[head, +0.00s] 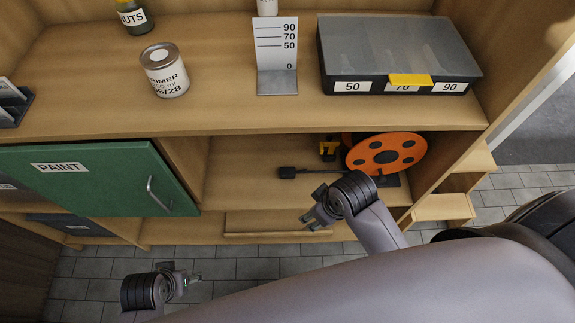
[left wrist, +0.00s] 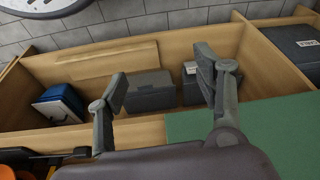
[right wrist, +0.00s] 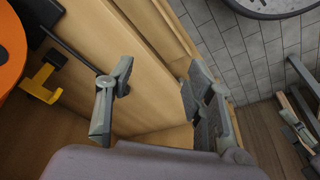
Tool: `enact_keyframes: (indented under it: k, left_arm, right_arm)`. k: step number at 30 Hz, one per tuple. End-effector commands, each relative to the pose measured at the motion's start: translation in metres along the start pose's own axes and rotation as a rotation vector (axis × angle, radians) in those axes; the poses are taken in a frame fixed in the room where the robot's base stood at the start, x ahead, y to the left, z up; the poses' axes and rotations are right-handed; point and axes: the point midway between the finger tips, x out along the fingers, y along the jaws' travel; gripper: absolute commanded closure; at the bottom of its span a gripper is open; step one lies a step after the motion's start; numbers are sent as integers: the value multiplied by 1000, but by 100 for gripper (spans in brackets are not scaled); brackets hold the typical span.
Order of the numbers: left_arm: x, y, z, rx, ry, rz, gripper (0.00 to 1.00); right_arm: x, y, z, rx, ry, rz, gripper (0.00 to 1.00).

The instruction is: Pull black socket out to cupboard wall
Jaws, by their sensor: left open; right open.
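The black socket (head: 287,172) lies on the lower shelf at the end of a thin black cable from the orange reel (head: 386,153). It also shows at the lower left of the left wrist view (left wrist: 82,152). My right gripper (head: 312,214) is open and empty, in front of the shelf's edge and apart from the socket. My left gripper (head: 180,279) is open and empty, low over the floor in front of the cupboard.
A yellow and black item (head: 329,147) stands beside the reel. A green PAINT door (head: 100,178) with a handle is left of the open compartment. Above are a tin (head: 163,70), a marked gauge (head: 277,82) and a numbered box (head: 398,88). Wooden steps (head: 443,207) stand at right.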

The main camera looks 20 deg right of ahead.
Motion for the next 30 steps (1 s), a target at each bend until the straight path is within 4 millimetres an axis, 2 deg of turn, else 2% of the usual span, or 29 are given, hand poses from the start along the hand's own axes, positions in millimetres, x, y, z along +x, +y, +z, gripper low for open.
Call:
enact_keyframes:
  k: [5,11,15,19,21,24,27,30]
  left_arm:
    - [44,2,16,3,-23,4,38]
    - [108,5,51,8,-56,7,38]
    - [164,9,100,15,-89,12,38]
    - [205,11,157,23,-120,15,38]
    - [221,11,188,26,-135,16,38]
    - [234,12,225,31,-150,18,38]
    - [239,11,251,34,-161,19,38]
    - [241,11,266,37,-166,19,38]
  right_arm:
    - [17,-2,-23,-113,-16,-28,52]
    - [43,-1,-56,-278,-47,-63,52]
    - [64,8,-89,-446,-87,-87,52]
    - [78,23,-120,-601,-135,-104,52]
    - [82,34,-135,-673,-162,-110,52]
    - [85,49,-151,-753,-195,-116,52]
    - [85,60,-161,-802,-220,-121,52]
    - [85,66,-167,-829,-233,-124,52]
